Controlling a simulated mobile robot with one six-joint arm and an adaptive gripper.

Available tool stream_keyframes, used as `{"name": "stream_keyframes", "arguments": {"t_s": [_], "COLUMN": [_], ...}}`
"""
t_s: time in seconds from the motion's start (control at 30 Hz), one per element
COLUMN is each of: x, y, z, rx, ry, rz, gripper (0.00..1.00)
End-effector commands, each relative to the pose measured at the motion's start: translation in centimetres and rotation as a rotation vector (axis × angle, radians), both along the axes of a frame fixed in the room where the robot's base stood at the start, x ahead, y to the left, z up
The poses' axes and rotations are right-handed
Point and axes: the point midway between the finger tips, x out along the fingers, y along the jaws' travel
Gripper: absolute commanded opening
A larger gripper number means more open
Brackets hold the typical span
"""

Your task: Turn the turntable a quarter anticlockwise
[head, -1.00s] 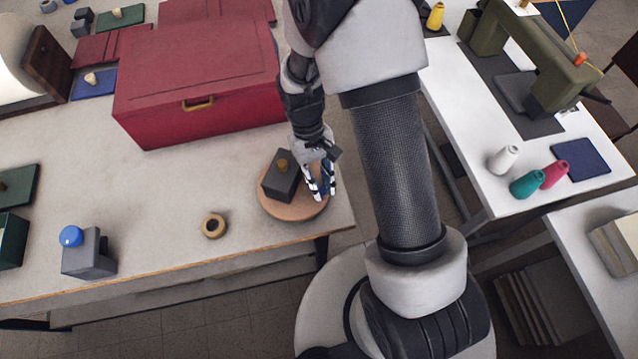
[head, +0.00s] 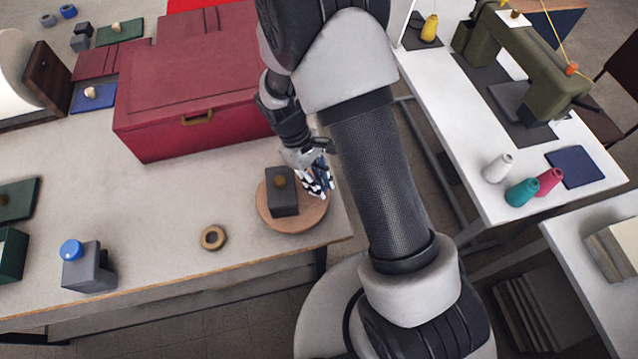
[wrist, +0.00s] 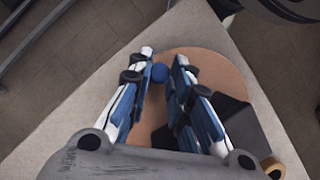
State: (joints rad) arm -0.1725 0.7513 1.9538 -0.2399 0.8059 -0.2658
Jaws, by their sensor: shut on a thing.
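The turntable (head: 308,219) is a round wooden disc near the right end of the grey table. A dark grey block with a brass knob (head: 283,197) sits on its left part. My gripper (head: 325,190) reaches down over the disc's right side. In the wrist view my fingers are closed around a small blue round-topped peg (wrist: 160,72) near the edge of the disc (wrist: 215,70). The peg's lower part is hidden by the fingers. The grey block stands close beside my right-hand finger there.
A big red box (head: 195,125) with a brass handle stands behind the turntable. A wooden ring (head: 213,238) lies to its left, and a grey block with a blue knob (head: 90,268) stands farther left. The table edge is close by.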

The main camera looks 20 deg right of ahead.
Motion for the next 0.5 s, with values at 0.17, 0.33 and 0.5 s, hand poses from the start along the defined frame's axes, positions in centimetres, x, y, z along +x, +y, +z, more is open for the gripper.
{"name": "stream_keyframes", "arguments": {"t_s": [0.17, 0.33, 0.5], "x": [0.40, 0.63, 0.75], "y": [0.01, -0.01, -0.01], "z": [0.02, 0.01, 0.00], "rx": [0.000, 0.000, 0.000], "ry": [0.000, 0.000, 0.000], "rz": [0.056, 0.091, 0.110], "gripper": [0.00, 0.00, 0.00]}}
